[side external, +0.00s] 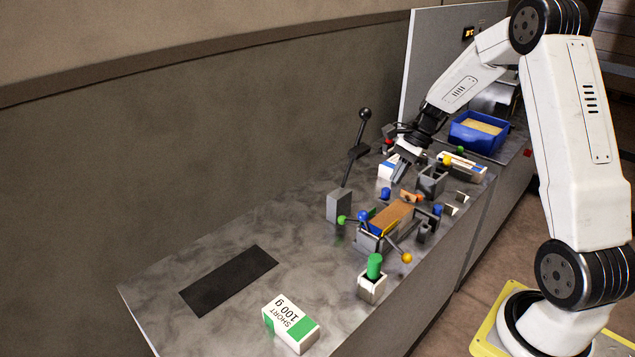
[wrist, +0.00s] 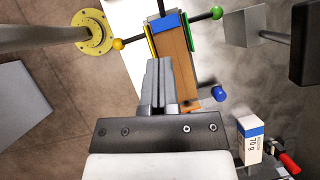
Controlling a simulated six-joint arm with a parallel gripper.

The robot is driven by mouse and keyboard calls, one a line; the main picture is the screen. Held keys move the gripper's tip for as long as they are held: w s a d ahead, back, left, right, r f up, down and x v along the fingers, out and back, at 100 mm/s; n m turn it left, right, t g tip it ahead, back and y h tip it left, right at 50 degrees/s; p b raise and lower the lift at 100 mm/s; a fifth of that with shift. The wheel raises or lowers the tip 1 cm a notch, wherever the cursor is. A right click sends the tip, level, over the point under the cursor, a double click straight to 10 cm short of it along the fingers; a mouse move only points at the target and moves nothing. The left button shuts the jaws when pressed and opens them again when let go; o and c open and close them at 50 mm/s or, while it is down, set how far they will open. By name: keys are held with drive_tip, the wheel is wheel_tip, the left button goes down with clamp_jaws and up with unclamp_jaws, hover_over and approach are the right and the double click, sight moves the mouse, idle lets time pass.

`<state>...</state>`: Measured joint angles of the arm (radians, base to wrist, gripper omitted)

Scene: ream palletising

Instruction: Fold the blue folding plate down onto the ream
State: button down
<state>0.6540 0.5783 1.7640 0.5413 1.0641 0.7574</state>
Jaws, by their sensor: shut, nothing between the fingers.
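The brown-topped ream (side external: 392,214) lies in a grey fixture on the table. It also shows in the wrist view (wrist: 173,62), with the blue folding plate (wrist: 168,22) at its far end. A yellow plate (wrist: 151,38) stands along its left side and a green plate (wrist: 188,38) along its right. I cannot tell the blue plate's exact tilt. My gripper (side external: 400,178) is shut and empty, above the table and farther back than the ream. In the wrist view, its fingertips (wrist: 155,62) overlap the ream's left edge in the picture; contact is not shown.
A tall black lever on a grey block (side external: 339,206) stands left of the ream. A green-topped post (side external: 374,268) and a white-green pack (side external: 290,322) are nearer. A blue bin (side external: 478,132) stands behind. The table around the black mat (side external: 229,280) is clear.

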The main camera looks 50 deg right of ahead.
drive_tip(key=x, duration=0.2)
drive_tip(key=a+x, duration=0.1)
drive_tip(key=x, duration=0.4)
drive_tip(key=shift+w+a+r, duration=0.1)
drive_tip(key=shift+a+r, duration=0.05)
drive_tip(key=shift+r, duration=0.15)
drive_tip(key=shift+w+a+f, duration=0.1)
drive_tip(key=shift+a, duration=0.35)
drive_tip(key=shift+w+a+f, duration=0.1)
drive_tip(key=shift+a+f, duration=0.05)
drive_tip(key=shift+a, duration=0.3)
